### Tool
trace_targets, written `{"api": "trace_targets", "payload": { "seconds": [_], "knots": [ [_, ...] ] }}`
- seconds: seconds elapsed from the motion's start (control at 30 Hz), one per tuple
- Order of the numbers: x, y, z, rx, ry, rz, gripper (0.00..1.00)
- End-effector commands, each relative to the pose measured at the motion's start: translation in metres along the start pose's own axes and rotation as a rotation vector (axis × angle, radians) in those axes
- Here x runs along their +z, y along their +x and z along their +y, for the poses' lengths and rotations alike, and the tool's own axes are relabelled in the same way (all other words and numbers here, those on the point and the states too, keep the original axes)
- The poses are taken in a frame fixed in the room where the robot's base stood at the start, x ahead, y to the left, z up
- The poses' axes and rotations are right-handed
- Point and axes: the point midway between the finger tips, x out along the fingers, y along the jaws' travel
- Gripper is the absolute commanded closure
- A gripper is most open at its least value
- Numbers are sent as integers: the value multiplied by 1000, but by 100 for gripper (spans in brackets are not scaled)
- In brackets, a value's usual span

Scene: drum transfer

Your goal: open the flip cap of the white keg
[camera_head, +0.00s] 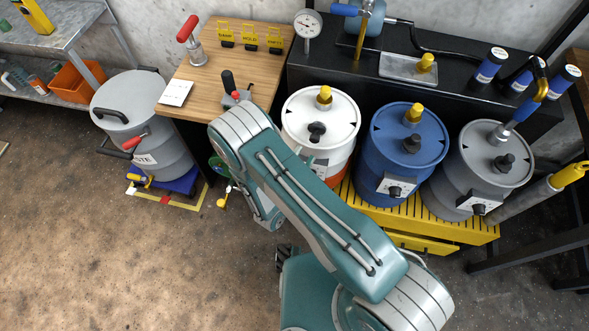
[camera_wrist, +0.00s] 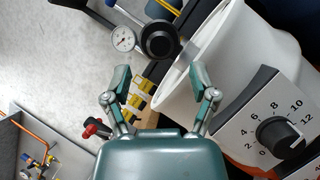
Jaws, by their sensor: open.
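The white keg (camera_head: 342,113) stands upright in the head view, first of three kegs in a row. Its lid carries a black flip cap (camera_head: 317,131) and a yellow fitting (camera_head: 324,96); I cannot tell whether the cap is open. My arm hides part of the keg's front. In the wrist view the keg (camera_wrist: 232,62) fills the right side, tilted in the picture, with a dial panel (camera_wrist: 265,120). My gripper (camera_wrist: 158,76) is open and empty beside it. A black round part (camera_wrist: 158,40) shows beyond and between the fingers, apparently the cap. My gripper is hidden in the head view.
A blue keg (camera_head: 385,150) and grey keg (camera_head: 470,175) stand right of the white one on a yellow platform (camera_head: 415,222). A wooden table (camera_head: 255,62) stands left, with a red-handled clamp (camera_head: 197,55). A grey drum (camera_head: 160,110) is farther left. Brown floor at left is clear.

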Motion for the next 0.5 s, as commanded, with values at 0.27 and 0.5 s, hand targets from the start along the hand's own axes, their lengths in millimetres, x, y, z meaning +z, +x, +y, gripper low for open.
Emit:
{"api": "trace_targets", "payload": {
  "seconds": [0.27, 0.5],
  "knots": [
    [-1, -50, 0, 1, 1, 5, 25],
    [-1, -68, -1, -1, 1, 2, 25]
  ]
}}
